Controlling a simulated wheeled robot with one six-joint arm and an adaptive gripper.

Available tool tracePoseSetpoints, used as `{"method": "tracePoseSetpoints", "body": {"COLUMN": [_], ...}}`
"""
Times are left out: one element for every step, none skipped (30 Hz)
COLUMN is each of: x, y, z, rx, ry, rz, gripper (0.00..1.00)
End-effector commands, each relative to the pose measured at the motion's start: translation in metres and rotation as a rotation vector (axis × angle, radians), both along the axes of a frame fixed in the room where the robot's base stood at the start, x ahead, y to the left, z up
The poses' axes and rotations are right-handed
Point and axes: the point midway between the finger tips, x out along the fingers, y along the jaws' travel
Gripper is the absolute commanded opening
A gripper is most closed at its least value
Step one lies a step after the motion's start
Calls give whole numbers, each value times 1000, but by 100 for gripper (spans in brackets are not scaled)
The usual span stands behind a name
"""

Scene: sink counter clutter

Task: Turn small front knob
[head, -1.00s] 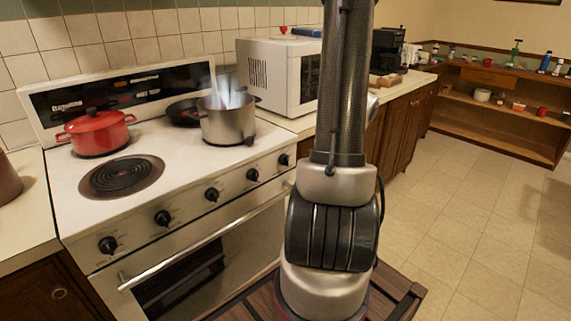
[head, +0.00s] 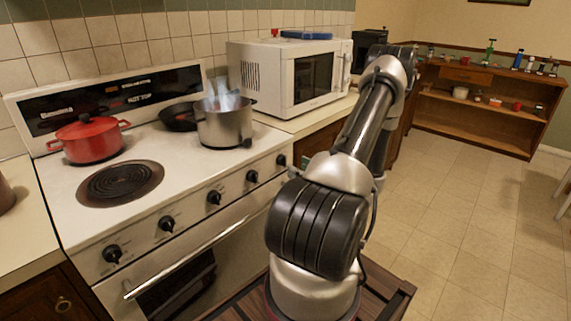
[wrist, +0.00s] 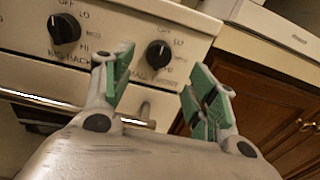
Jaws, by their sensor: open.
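A row of black front knobs runs along the stove's sloping front panel. The rightmost knob (head: 281,160) is beside the counter end, with another knob (head: 252,176) to its left. In the wrist view the rightmost knob (wrist: 158,54) shows ahead, framed between the fingertips, with its neighbour (wrist: 64,29) to the left.
A red pot (head: 90,139), a dark pan (head: 180,116) and a steel pot (head: 224,124) with bluish-white vapour or flame stand on the stove. A microwave (head: 290,76) sits on the counter. The oven handle (head: 200,258) juts out below the knobs. Open floor lies right.

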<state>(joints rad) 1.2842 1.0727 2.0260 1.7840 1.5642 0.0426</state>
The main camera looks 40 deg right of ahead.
Motion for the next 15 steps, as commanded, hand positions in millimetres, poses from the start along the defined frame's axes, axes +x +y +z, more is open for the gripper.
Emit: {"method": "tracePoseSetpoints", "body": {"x": [9,14,21,26,31,38,43,47,52,55,58,61,63,64,65], "y": [2,3,3,4,4,5,5,6,6,6,6,6,7,7,7], "z": [0,0,0,0,0,0,0,0,0,0,0,0,0,0,0], "rx": [-1,-2,-3,-3,-2,-1,-1,-1,-1,-2,-2,-2,-2,-2,-1], "ry": [1,1,1,1,1,1,1,1,1,2,2,2,2,2,2], "rz": [6,5,7,7,6,8,7,7,7,6,6,6,6,6,6], "gripper": [58,58,58,58,58,58,58,58,58,58,58,58,58,58,58]}}
